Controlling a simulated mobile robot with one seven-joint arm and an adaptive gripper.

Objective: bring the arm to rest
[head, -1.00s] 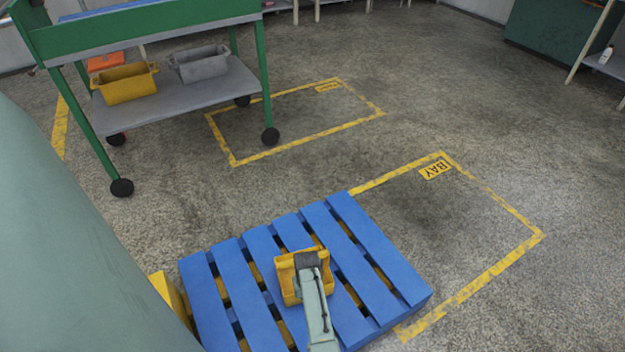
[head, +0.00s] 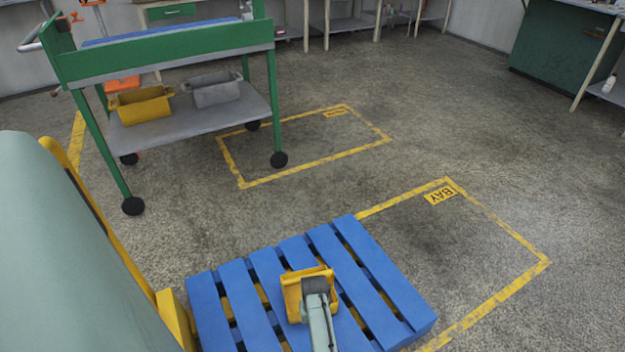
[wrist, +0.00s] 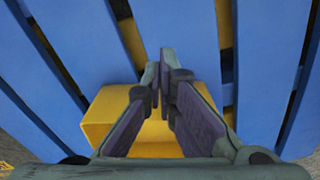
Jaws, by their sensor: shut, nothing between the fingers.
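My gripper shows from above in the wrist view (wrist: 161,85), its two dark fingers brought together at the tips with nothing held. In the head view, the grey end of my arm (head: 316,288) reaches up from the bottom edge over a yellow bin (head: 292,289). The yellow bin also shows in the wrist view (wrist: 100,118), below and behind the fingers and partly hidden by them. The bin rests on a blue slatted pallet (head: 375,265). I cannot tell whether the fingers touch the bin.
A green cart (head: 165,62) with wheels stands at the back left. Its lower shelf holds a yellow bin (head: 142,107) and a grey bin (head: 212,90). A yellow-lined bay (head: 497,290) lies right of the pallet. Open floor (head: 430,120) extends behind it.

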